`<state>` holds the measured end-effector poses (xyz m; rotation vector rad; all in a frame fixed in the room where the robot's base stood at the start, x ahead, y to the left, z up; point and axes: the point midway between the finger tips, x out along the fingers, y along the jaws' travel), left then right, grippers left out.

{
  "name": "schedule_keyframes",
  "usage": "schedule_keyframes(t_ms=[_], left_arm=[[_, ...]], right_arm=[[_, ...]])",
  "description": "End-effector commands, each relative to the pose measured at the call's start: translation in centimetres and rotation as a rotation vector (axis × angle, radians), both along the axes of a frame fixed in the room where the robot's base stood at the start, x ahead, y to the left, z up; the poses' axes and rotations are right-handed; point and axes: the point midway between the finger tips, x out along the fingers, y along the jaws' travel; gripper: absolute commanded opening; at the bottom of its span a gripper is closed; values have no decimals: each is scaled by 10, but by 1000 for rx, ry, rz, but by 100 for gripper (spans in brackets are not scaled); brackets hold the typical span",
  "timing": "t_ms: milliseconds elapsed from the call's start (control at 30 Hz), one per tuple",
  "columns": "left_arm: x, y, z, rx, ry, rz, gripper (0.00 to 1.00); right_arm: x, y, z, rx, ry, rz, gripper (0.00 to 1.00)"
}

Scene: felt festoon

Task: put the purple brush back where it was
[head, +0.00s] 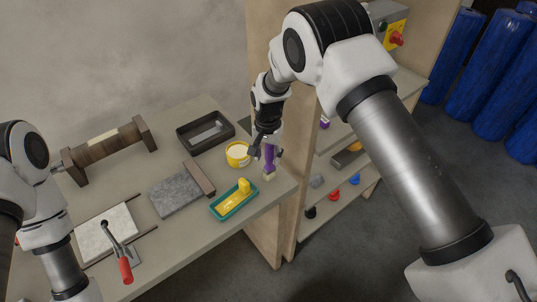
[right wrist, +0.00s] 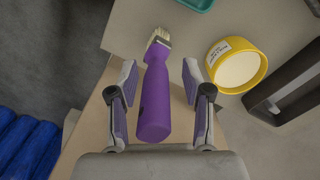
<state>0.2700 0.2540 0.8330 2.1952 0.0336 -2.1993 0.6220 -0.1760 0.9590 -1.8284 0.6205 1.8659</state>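The purple brush (head: 269,157) is near the right corner of the worktable (head: 205,250), handle up and pale bristles down in the head view. I cannot tell whether the bristles touch the tabletop. My right gripper (head: 265,150) is at the handle. In the right wrist view, the brush (right wrist: 155,95) lies between the two fingers of the right gripper (right wrist: 160,85), with a visible gap on each side, so the fingers stand open around it. The bristles point away from the gripper.
A yellow tub (head: 237,160) and a teal tray (head: 233,210) with a yellow piece stand close to the brush. A grey felt piece (head: 172,192), a dark frame (head: 205,132) and a red-handled clamp (head: 125,268) are farther left. A shelf unit (head: 290,200) stands right of the table.

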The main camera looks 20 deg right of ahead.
Motion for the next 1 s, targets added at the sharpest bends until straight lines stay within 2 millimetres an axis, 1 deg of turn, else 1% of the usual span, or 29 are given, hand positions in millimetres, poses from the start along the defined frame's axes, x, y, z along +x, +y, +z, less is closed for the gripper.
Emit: schedule_keyframes(t_ms=[167, 233, 267, 333, 467, 600, 733, 833, 900, 1000], left_arm=[[0, 0, 0, 0, 0, 0, 79], [0, 0, 3, 0, 0, 0, 79], [0, 0, 0, 0, 0, 0, 79], [0, 0, -5, 0, 0, 0, 79], [0, 0, -18, 0, 0, 0, 79], [0, 0, -30, 0, 0, 0, 79], [0, 0, -36, 0, 0, 0, 79], [0, 0, -38, 0, 0, 0, 79], [0, 0, -38, 0, 0, 0, 79], [0, 0, -37, 0, 0, 0, 79]], right_arm=[[0, 0, 0, 0, 0, 0, 49], [0, 0, 4, -1, -1, 0, 49], [1, 0, 4, 0, -2, 0, 49], [1, 0, 12, 0, -4, 0, 49], [2, 0, 39, 0, -6, -1, 49], [2, -1, 76, 0, -6, -1, 49], [3, -1, 105, 1, -4, 0, 49], [3, -1, 117, 0, -3, 0, 49], [2, -1, 122, 0, -1, 0, 49], [2, -1, 123, 0, 0, 0, 49]])
